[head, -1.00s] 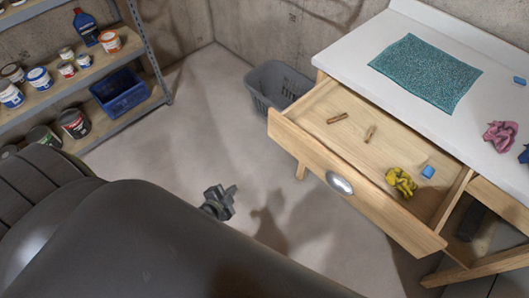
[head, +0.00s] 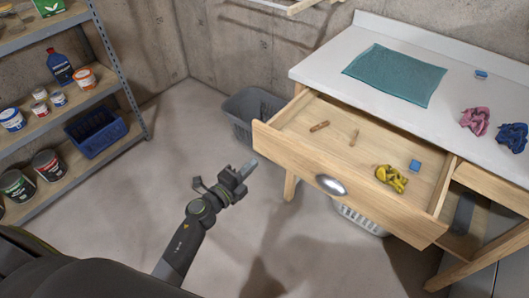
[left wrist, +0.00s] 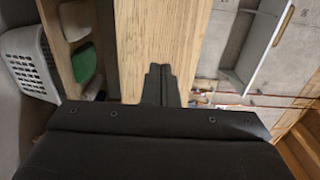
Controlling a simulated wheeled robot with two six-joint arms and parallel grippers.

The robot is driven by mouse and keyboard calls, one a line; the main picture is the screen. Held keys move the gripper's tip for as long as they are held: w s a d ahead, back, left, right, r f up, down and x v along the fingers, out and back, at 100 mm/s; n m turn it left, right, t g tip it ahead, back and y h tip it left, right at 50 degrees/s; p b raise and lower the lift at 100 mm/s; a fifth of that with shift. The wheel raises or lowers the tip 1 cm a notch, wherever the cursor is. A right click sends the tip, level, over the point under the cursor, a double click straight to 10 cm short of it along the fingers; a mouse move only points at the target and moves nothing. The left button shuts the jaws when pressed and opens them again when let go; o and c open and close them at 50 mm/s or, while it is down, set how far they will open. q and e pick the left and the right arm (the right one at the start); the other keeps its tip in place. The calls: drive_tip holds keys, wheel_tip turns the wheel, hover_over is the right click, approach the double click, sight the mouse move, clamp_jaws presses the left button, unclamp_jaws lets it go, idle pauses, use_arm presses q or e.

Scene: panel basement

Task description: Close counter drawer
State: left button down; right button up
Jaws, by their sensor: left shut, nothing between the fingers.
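The counter drawer (head: 345,190) is pulled open under the white counter. Its wooden front has a silver cup handle (head: 331,185). Inside lie two clothespins, a yellow crumpled cloth (head: 391,178) and a blue block (head: 415,166). My left gripper (head: 252,163) is shut and empty, to the left of the drawer front's left end and apart from the handle. In the left wrist view, the shut fingers (left wrist: 160,84) point toward a wooden panel (left wrist: 165,30), which looks like the drawer front; I cannot tell whether they touch it. My right gripper is out of view.
A teal mat (head: 395,75), pink cloth (head: 475,121) and dark blue cloth lie on the counter (head: 330,65). A grey basket (head: 255,112) stands behind the drawer's left end, a white basket (head: 362,220) below it. A metal shelf (head: 120,85) stands left. Floor between is clear.

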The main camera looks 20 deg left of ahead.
sight(271, 147)
use_arm(q)
drive_tip(key=x, duration=0.7)
drive_tip(key=shift+f, duration=0.1)
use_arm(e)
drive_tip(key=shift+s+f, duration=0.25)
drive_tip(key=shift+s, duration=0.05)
